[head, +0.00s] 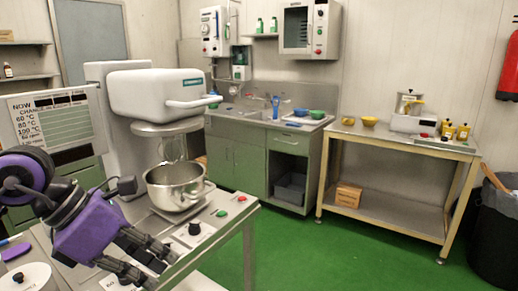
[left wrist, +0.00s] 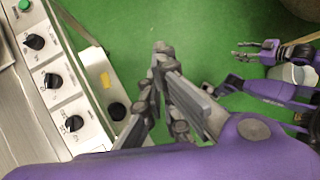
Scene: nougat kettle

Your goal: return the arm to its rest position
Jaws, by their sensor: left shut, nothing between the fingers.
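My left gripper (head: 160,266) is purple with dark fingers and comes in from the left in the head view. It hangs in front of the mixer's control panel, below and in front of the steel bowl. In the left wrist view its fingertips (left wrist: 163,50) meet over the green floor, with nothing between them. My right gripper (left wrist: 236,51) shows small at the right of the left wrist view. Its two fingers look apart, with nothing seen between them. It is outside the head view.
The white mixer (head: 152,95) with its steel bowl (head: 177,186) stands close beside my left gripper. The control panel (left wrist: 62,75) with black knobs lies left of the fingers. Green floor (head: 300,250) is clear between.

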